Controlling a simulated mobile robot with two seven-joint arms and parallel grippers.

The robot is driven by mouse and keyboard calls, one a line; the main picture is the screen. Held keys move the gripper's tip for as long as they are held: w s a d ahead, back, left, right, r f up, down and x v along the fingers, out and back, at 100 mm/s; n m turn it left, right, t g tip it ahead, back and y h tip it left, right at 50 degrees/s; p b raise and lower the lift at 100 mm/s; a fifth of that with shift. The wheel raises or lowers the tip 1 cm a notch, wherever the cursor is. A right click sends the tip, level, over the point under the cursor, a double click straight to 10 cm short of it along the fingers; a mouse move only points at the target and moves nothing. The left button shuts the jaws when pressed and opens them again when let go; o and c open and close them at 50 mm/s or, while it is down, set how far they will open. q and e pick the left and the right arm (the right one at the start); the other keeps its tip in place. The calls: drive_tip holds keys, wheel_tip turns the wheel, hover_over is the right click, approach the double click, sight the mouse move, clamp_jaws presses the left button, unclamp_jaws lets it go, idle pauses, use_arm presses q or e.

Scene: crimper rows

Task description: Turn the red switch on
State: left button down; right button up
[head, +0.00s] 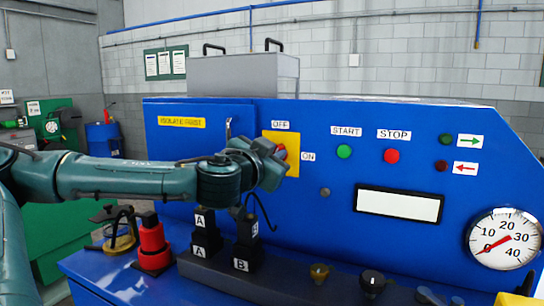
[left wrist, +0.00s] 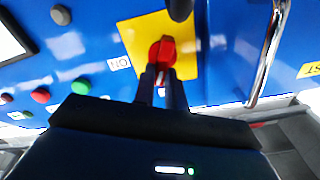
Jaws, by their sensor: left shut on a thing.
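The red switch (head: 282,152) sits on a yellow plate (head: 293,141) on the blue panel. An OFF label (head: 281,125) is above the plate and an ON label (head: 308,157) is at its right. My left gripper (head: 276,160) is at the switch and hides most of it in the head view. In the left wrist view, the gripper's two fingers (left wrist: 162,84) are shut on the red switch (left wrist: 162,51). I cannot tell exactly where the switch points. My right gripper is not in view.
Green START (head: 344,152) and red STOP (head: 392,156) buttons are to the right on the panel. A metal handle (left wrist: 268,50) stands out beside the plate.

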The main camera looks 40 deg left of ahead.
use_arm(q)
drive_tip(key=m, duration=0.4)
drive_tip(key=f+m, duration=0.1)
drive_tip(key=m, duration=0.3)
drive_tip(key=m+b, duration=0.1)
drive_tip(key=m, duration=0.3)
drive_tip(key=shift+w+d+f+m, duration=0.1)
drive_tip(key=shift+d+f+m, duration=0.05)
drive_tip(key=shift+d+m, duration=0.2)
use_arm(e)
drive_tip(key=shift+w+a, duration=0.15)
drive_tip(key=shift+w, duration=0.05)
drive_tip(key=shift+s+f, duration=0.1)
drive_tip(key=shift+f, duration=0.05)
use_arm(q)
drive_tip(key=c, duration=1.4)
unclamp_jaws()
drive_tip(key=shift+c, duration=0.2)
